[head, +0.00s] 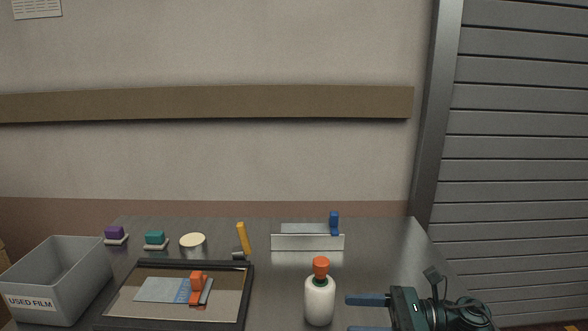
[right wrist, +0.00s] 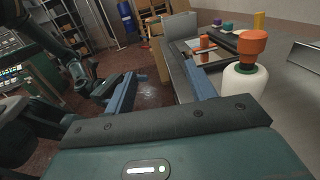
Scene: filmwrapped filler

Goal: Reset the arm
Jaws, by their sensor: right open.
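My right gripper (head: 349,314) is at the lower right of the head view, over or beside the front of the grey table (head: 385,262). Its two blue fingers point left, spread apart with nothing between them. In the right wrist view the same gripper (right wrist: 159,72) is open and empty. A white bottle with an orange cap (head: 319,298) stands upright just left of the fingertips. It also shows beyond the right finger in the right wrist view (right wrist: 246,88). A dark arm, seemingly my left, is at the left of that view; its gripper (right wrist: 100,88) is too unclear to read.
A grey bin marked USED FILM (head: 62,270) stands at the left. A black-framed tray (head: 246,290) holds a sheet and an orange-handled tool (head: 196,281). Purple (head: 114,232) and teal (head: 155,237) blocks, a round tub (head: 193,243) and a white holder (head: 307,242) stand behind.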

